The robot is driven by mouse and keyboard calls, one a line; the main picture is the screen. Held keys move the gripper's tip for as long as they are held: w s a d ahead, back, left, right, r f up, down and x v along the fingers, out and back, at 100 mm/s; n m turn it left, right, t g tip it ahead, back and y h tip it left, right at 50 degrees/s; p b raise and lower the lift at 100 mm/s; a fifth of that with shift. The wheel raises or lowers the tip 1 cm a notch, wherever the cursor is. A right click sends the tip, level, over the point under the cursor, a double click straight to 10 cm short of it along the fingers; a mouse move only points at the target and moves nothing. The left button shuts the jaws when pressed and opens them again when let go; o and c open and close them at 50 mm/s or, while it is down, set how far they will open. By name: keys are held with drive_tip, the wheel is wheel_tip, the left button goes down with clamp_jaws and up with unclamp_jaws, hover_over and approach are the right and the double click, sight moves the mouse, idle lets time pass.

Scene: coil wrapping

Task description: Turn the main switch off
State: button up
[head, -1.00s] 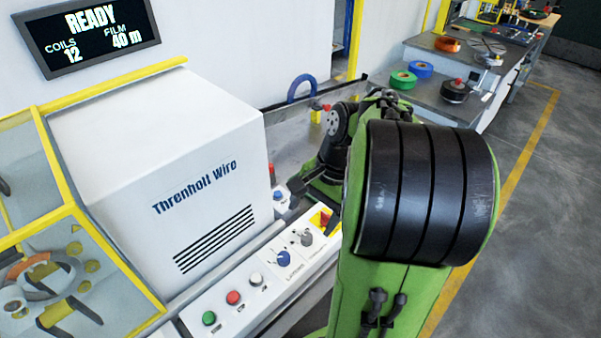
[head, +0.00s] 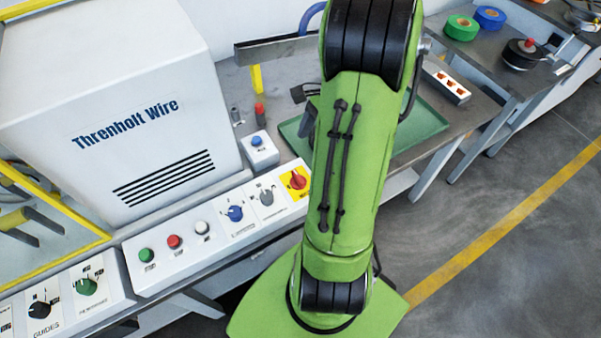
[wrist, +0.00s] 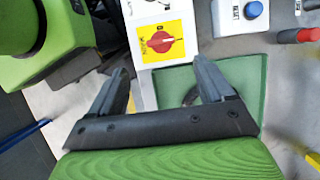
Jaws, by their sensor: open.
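The main switch (head: 297,180) is a red rotary knob on a yellow plate, at the right end of the white control panel beside my arm. In the wrist view the main switch (wrist: 162,42) lies just beyond my fingertips, its red handle lying crosswise in the picture. My gripper (wrist: 163,72) is open and empty, its two fingers spread on either side below the yellow plate and apart from the knob. In the head view my arm hides most of the gripper.
Several other knobs and buttons line the panel (head: 190,248), including a blue knob (head: 235,213) and a grey one (head: 266,197). A blue-button box (head: 259,150) stands behind the switch, near a red-capped post (head: 260,113). A green tray (head: 425,128) lies on the bench.

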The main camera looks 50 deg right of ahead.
sight(299, 176)
drive_tip(key=b+x, duration=0.3)
drive_tip(key=x, duration=0.8)
drive_tip(key=shift+f+b, duration=0.15)
drive_tip(key=shift+b, duration=0.15)
drive_tip(key=c, duration=1)
